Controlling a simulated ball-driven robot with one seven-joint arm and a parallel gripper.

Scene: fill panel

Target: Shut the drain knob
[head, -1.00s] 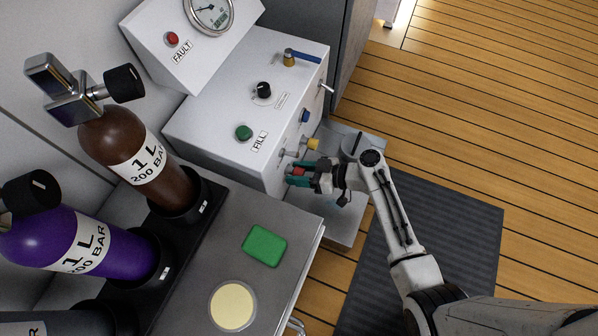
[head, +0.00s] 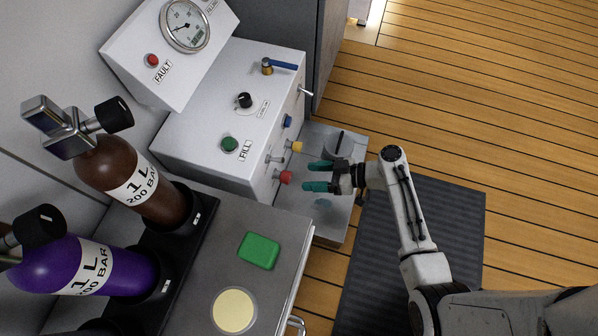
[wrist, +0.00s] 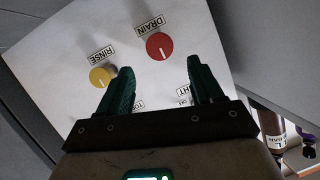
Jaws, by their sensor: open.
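The red drain knob (head: 285,177) sticks out of the front face of the white panel box (head: 222,165). In the wrist view the drain knob (wrist: 159,46) sits under the DRAIN label, with a white mark pointing down the picture. My gripper (head: 312,176) is open and empty, its teal fingers pointing at the panel and apart from the knob. In the wrist view the fingertips of my gripper (wrist: 160,68) stand either side of a gap, with the red knob beyond and between them.
The yellow rinse knob (wrist: 101,76) is left of the drain knob, near my left finger. A blue knob (head: 287,121) is farther along the panel. A grey basin (head: 335,212) lies below my gripper. The bench with a green block (head: 259,251) stands at the near left.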

